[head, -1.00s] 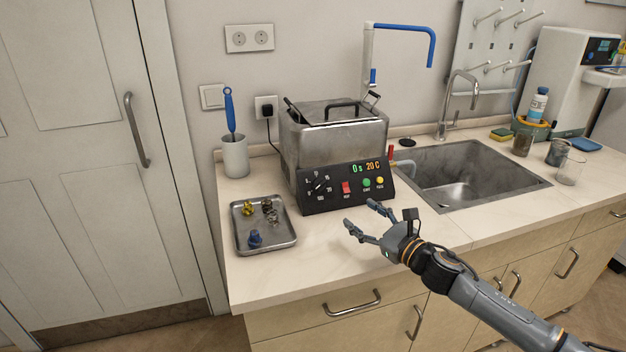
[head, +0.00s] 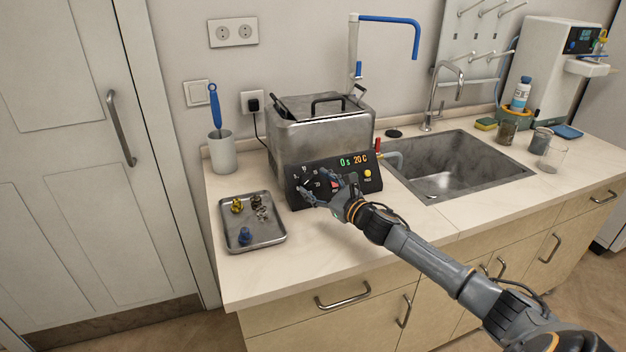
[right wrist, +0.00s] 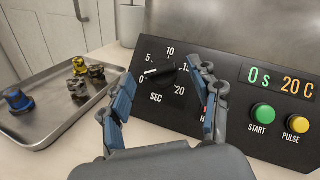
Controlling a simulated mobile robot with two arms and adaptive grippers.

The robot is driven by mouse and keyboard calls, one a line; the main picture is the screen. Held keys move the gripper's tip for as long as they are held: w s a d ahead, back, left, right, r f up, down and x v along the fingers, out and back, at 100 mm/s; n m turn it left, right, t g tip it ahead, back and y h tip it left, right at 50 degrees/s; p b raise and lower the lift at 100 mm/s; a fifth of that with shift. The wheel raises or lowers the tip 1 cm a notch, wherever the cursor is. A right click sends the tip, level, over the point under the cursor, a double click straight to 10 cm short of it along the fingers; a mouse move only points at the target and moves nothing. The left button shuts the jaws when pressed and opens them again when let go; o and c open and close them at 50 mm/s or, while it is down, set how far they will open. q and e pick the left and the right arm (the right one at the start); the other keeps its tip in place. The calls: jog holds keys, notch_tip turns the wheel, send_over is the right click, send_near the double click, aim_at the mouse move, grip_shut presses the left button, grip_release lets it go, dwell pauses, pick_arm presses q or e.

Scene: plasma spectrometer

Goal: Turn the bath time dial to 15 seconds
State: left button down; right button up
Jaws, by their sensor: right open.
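The bath time dial (right wrist: 160,74) is a black knob with a white pointer line, on the left of the black control panel (right wrist: 225,90). The line runs nearly level, tilted slightly up to the right; I cannot tell which end points. Marks from 0 to 20 ring the dial above SEC. The display (right wrist: 281,81) reads 0 s and 20 C. My right gripper (head: 319,185) is open in front of the panel. In the right wrist view its fingers (right wrist: 160,78) frame the dial, one each side; contact is not clear. My left gripper is not in view.
The panel fronts a steel bath (head: 318,135). The START (right wrist: 262,114) and PULSE (right wrist: 298,123) buttons sit right of the fingers. A metal tray (head: 265,238) with small coloured parts lies left. A sink (head: 460,165) is at right. The counter front is clear.

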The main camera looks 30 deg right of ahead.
jog(key=shift+w+a, duration=0.15)
jog(key=shift+w, duration=0.75)
jog(key=c, duration=1.2)
jog(key=shift+o, duration=0.2)
jog(key=shift+f, duration=0.1)
